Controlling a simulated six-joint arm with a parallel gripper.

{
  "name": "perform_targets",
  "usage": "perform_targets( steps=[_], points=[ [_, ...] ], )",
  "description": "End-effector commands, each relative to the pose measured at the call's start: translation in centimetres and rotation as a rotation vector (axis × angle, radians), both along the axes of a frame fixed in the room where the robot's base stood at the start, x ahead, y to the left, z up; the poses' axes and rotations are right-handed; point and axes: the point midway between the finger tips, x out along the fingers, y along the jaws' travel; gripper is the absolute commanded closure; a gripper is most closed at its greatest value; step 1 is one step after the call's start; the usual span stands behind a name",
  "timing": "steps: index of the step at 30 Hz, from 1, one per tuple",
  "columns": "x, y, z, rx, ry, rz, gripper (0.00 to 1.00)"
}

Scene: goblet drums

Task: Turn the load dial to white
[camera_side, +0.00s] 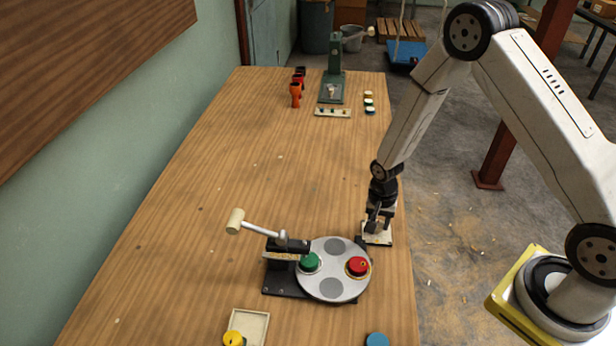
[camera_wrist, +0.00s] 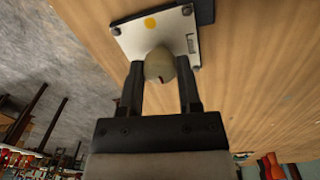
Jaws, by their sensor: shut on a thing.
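The load dial's pale plate (camera_side: 377,238) lies on the table's right edge in the side view. In the wrist view the plate (camera_wrist: 125,38) bears a yellow dot and a label that reads "Load". A rounded beige knob (camera_wrist: 159,63) stands on it, with a small red mark low on its visible side. My gripper (camera_wrist: 160,72) has one finger on each side of the knob and is shut on it. In the side view my gripper (camera_side: 374,222) points down over the plate. The rest of the dial's markings are hidden by the knob and fingers or too small to read.
A grey turntable (camera_side: 332,285) with green (camera_side: 310,262) and red (camera_side: 357,266) pieces stands just left of the dial. A mallet (camera_side: 258,229) reaches out beside it. A green press (camera_side: 334,75) and orange drums (camera_side: 296,93) stand at the far end. The table's middle is clear.

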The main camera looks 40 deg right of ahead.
Motion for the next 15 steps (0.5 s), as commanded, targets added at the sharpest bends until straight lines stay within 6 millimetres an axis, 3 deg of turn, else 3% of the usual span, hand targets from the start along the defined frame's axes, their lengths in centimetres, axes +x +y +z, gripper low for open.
perform_targets(
  steps=[6,7,9,10,15],
  points=[
    [0.10,-0.04,0.06,0.000,-0.002,-0.003,1.00],
    [0.10,-0.04,0.06,0.000,-0.002,-0.002,0.47],
    [0.09,-0.04,0.06,0.000,-0.002,-0.002,0.25],
    [0.07,-0.03,0.05,0.000,-0.002,-0.002,0.21],
    [0.04,-0.02,0.03,0.000,-0.001,0.000,0.21]
  ],
)
